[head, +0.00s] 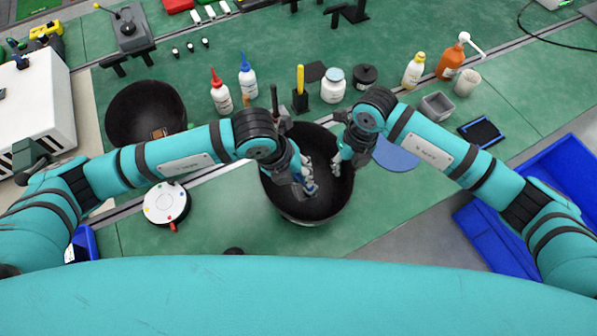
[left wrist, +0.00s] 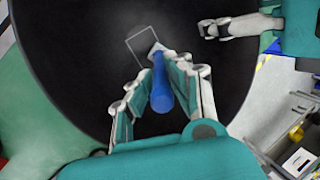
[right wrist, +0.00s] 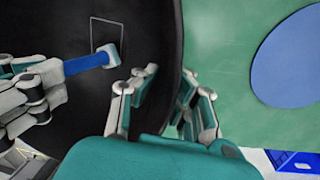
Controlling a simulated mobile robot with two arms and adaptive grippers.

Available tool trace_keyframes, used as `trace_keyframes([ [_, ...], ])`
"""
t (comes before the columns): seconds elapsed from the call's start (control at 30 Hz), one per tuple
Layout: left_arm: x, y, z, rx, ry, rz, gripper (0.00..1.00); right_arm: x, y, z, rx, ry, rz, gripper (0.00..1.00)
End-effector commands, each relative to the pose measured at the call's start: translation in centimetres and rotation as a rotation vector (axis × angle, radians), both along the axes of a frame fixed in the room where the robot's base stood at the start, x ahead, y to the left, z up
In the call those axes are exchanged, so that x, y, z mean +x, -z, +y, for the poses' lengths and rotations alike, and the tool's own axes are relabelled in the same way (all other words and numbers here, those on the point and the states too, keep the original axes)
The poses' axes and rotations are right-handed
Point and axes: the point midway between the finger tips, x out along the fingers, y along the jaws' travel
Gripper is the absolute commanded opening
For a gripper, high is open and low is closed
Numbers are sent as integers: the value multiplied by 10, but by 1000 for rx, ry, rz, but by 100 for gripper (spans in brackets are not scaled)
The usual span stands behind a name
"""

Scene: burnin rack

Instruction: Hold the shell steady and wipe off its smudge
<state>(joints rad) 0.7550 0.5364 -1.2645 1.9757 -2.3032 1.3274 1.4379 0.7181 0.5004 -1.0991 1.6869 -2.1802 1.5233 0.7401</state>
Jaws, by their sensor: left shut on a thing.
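The shell (head: 300,208) is a large dark bowl on the green bench in the middle of the head view. My left gripper (head: 306,185) is inside it, shut on a blue-handled wiper (left wrist: 160,92). The wiper's pale tip is close to a thin pale square outline (left wrist: 139,41) on the shell's inside; I cannot tell if they touch. A faint greyish haze lies near that outline; a distinct smudge is hard to make out. My right gripper (right wrist: 168,78) is at the shell's right rim, one finger inside and one outside, fingers apart. The shell (right wrist: 85,115) fills the left of that view.
A second dark bowl (head: 128,103) stands at the left. Bottles (head: 221,97), a white jar (head: 333,86) and a yellow-handled tool (head: 300,80) stand behind the shell. A blue disc (head: 396,155) lies right of it. A white round device (head: 166,204) sits left.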

Motion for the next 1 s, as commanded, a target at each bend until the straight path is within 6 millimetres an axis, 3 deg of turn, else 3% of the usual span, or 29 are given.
trace_keyframes([
  [0.33, -29, 0, -10, -1, 2, 2, 0, 0, 0, 0, 1, 0, -1, 0],
  [0.47, -27, -20, -10, -4, 1, -5, 0, 0, 0, 0, 1, 0, -1, 0],
  [1.0, -27, -67, -9, -2, -1, -2, 0, 0, 0, 0, 1, 0, -1, 0],
])
